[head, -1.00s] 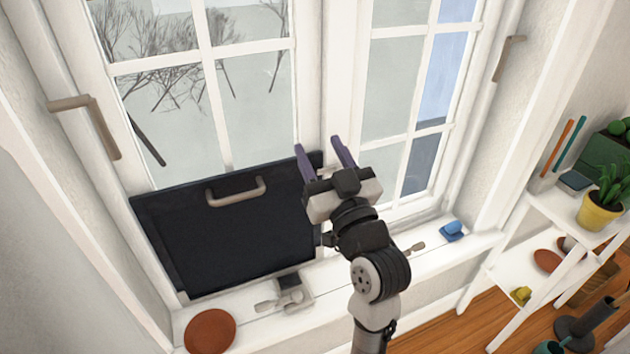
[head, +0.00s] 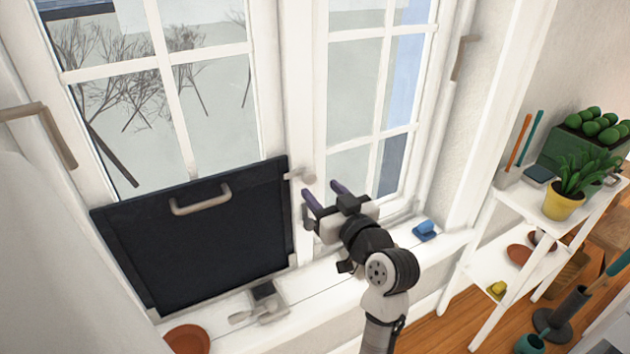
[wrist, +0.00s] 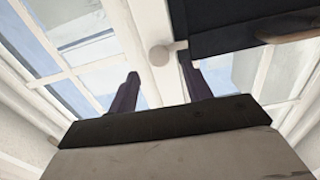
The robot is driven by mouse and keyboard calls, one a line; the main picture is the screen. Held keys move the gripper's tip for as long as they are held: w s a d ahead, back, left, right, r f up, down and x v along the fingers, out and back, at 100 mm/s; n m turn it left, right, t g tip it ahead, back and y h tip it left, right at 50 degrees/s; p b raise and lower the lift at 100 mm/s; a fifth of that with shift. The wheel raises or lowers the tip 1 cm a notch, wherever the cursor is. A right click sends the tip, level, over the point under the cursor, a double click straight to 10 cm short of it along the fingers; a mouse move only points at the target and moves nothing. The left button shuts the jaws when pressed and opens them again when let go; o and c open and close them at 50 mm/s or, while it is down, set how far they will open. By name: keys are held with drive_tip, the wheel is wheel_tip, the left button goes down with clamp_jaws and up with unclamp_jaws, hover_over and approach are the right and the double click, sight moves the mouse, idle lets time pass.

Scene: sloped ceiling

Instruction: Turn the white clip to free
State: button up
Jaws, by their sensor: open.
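The white clip (head: 297,175) is a short pale bar with a round knob, on the white window post by the upper right corner of the black panel (head: 195,245). Its bar points left to the panel's edge. The clip's round knob also shows in the wrist view (wrist: 159,55), with the dark panel (wrist: 235,22) to its right. My gripper (head: 321,189) is open and empty, just right of and below the clip in the head view. In the wrist view its dark fingers (wrist: 158,67) lie either side of the knob in the picture. I cannot tell any contact.
The panel has a beige handle (head: 200,199) and stands on the white sill. A grey fitting (head: 262,302) and a brown dish (head: 187,339) lie in front. A blue object (head: 425,230) sits on the sill to the right. A shelf (head: 483,262) with plants stands at right.

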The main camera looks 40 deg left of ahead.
sight(311, 179)
drive_tip(key=shift+p+x, duration=0.3)
drive_tip(key=shift+x, duration=1.8)
drive_tip(key=shift+c, duration=0.2)
drive_tip(key=c, duration=0.9)
